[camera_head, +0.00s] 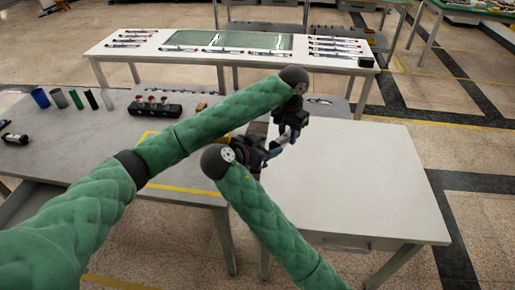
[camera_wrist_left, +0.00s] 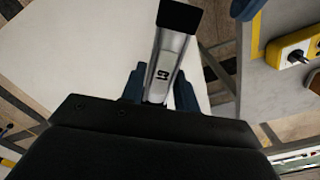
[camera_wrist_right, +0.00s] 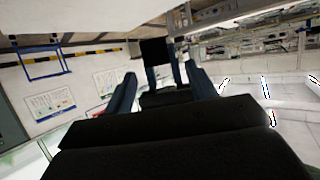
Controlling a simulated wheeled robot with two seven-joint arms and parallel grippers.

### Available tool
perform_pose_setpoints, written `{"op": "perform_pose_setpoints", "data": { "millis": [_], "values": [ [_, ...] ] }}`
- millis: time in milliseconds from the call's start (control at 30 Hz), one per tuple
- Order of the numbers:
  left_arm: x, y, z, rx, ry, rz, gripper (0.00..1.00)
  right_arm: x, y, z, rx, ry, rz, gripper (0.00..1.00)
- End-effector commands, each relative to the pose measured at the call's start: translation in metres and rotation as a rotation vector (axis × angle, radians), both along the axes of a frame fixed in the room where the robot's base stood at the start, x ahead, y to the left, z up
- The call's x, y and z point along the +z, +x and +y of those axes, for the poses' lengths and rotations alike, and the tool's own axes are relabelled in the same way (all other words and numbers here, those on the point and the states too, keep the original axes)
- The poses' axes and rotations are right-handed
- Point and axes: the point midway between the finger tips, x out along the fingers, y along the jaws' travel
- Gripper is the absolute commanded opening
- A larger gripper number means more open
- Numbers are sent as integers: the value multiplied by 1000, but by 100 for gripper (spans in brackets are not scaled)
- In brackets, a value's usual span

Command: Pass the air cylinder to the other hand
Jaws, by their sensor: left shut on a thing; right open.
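In the left wrist view the cylinder (camera_wrist_left: 163,62) shows a "C1" mark and a black end cap. My left gripper (camera_head: 289,125) is shut on it from above; its blue fingers (camera_wrist_left: 160,88) sit on either side of the body. My right gripper (camera_head: 268,150) is open beside the cylinder. In the right wrist view its blue fingers (camera_wrist_right: 162,88) are spread, with the cylinder's black end (camera_wrist_right: 155,51) ahead between them; I cannot tell whether they touch.
The white table (camera_head: 360,190) below is bare. On the grey bench (camera_head: 60,160) at left stand several coloured cups (camera_head: 58,98) and a black block (camera_head: 155,108) with round parts. A far white table (camera_head: 150,48) holds rows of cylinders and a glass-like panel.

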Motion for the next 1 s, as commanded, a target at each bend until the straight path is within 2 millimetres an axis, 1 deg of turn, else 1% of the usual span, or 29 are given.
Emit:
{"op": "perform_pose_setpoints", "data": {
  "millis": [33, 100, 333, 500, 767, 800, 967, 1000],
  "values": [
    [1, 0, 0, 0, -1, -1, 0, -2, 7, -6, -1, -3, -1, 56],
    [0, 0, 0, 0, -1, -1, 0, -7, 14, -12, -2, -2, -1, 56],
    [0, 0, 0, 0, -1, -1, 0, -17, 33, -27, -1, -1, -1, 56],
    [0, 0, 0, 0, -1, -1, 0, -20, 38, -31, 1, 0, 1, 56],
    [1, 0, 0, 0, -1, -1, 0, -21, 39, -31, 0, 1, 1, 56],
    [0, 0, 0, 0, -1, -1, 0, -21, 39, -31, 0, 1, 1, 54],
    [0, 0, 0, 0, -1, -1, 0, -21, 39, -31, 0, 1, 1, 23],
    [0, 0, 0, 0, -1, -1, 0, -21, 39, -31, 0, 1, 1, 15]
  ]
}}
